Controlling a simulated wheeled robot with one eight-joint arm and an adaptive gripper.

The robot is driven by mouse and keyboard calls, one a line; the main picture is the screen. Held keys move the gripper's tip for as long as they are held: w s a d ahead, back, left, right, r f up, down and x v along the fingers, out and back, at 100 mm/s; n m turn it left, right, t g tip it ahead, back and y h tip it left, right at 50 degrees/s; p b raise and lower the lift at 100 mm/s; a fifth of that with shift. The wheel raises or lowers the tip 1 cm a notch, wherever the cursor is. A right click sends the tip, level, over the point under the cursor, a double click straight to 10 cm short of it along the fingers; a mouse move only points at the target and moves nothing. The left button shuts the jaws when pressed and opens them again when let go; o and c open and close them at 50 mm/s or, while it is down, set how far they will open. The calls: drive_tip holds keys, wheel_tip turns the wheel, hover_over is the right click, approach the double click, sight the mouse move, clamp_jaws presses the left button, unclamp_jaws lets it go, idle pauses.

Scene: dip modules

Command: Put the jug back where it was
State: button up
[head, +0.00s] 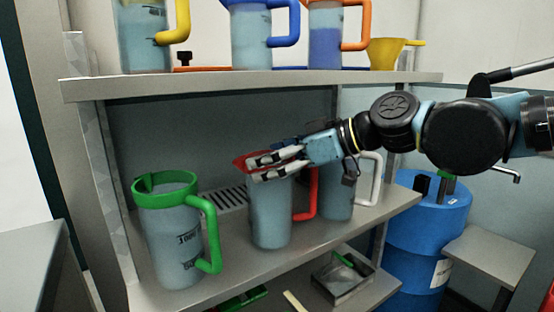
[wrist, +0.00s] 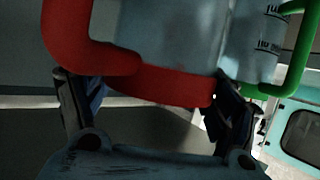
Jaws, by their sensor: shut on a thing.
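A jug with a red rim and handle (head: 270,218) is on the middle shelf, between a green-rimmed jug (head: 172,240) and a white-handled jug (head: 338,200). It looks upright, with its handle to the right. I cannot tell whether its base touches the shelf. My gripper (head: 276,163) reaches in from the right at the top of the red jug and is shut on its rim, hiding part of it. In the wrist view the red rim (wrist: 165,86) lies between the two fingers, and the green-rimmed jug (wrist: 256,45) shows behind at the right.
The upper shelf (head: 250,83) runs close above my gripper and holds yellow, blue and orange jugs and a yellow funnel (head: 388,52). A slotted drain (head: 226,198) lies behind the red jug. Blue drum (head: 425,225) stands right; a metal tray (head: 343,280) sits below.

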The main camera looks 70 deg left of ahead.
drive_tip(key=shift+f, duration=0.1)
drive_tip(key=o, duration=1.7)
drive_tip(key=v, duration=1.2)
drive_tip(key=shift+w, duration=0.1)
